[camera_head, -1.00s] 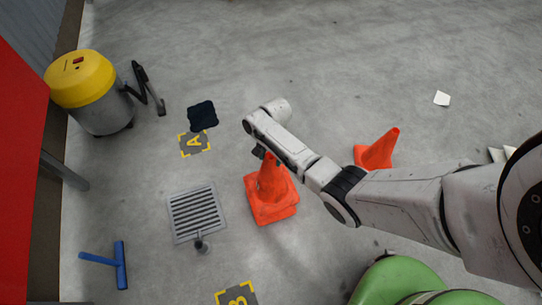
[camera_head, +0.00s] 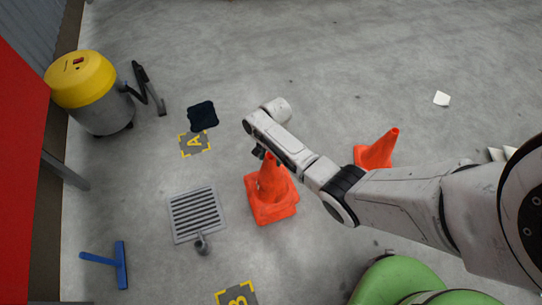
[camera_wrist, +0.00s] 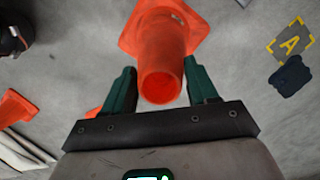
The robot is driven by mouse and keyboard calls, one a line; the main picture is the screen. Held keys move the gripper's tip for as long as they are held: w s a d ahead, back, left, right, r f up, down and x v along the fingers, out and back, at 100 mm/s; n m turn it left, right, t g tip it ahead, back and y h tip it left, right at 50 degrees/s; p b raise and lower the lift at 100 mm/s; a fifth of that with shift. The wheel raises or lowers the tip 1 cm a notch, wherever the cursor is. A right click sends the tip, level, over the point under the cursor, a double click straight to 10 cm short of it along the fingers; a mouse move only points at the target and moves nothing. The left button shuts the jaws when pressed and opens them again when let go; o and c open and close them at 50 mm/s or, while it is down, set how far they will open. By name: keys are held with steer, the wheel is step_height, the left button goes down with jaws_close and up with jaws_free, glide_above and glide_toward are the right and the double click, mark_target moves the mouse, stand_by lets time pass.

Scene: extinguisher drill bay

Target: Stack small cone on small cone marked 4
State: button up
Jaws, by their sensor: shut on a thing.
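My gripper (camera_head: 262,153) is at the top of an orange cone (camera_head: 271,178) in the head view. In the wrist view the green fingers (camera_wrist: 160,68) are shut on this cone (camera_wrist: 163,45), one finger on each side of its narrow end. Two orange square base outlines (camera_head: 264,214) show one over the other in the head view, so a second cone appears to be beneath the held one. Its upper part is hidden, and I cannot tell if the two are fully seated. No number 4 is readable.
Another orange cone (camera_head: 377,150) stands to the right behind my arm. A floor drain (camera_head: 195,214), mark A (camera_head: 195,143), mark B (camera_head: 237,298), a dark cloth (camera_head: 202,115), a blue squeegee (camera_head: 120,265) and a yellow-topped vacuum (camera_head: 82,80) are to the left.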

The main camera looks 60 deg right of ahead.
mark_target(273, 157)
stand_by(0.6)
steer(key=shift+f+b, duration=5.65)
steer(key=shift+f, duration=1.2)
steer(key=o, duration=1.6)
steer(key=shift+r, duration=0.1)
steer(key=shift+o, duration=0.2)
steer(key=r+p, duration=0.1)
steer(key=r, duration=0.2)
steer(key=d+r+p, duration=0.1)
steer(key=r+p, duration=0.1)
steer(key=r, duration=0.2)
steer(key=r+p, duration=0.2)
steer(key=r, duration=0.1)
steer(key=shift+w+d+r, duration=0.15)
steer(key=shift+d+r, duration=0.15)
steer(key=shift+r, duration=0.05)
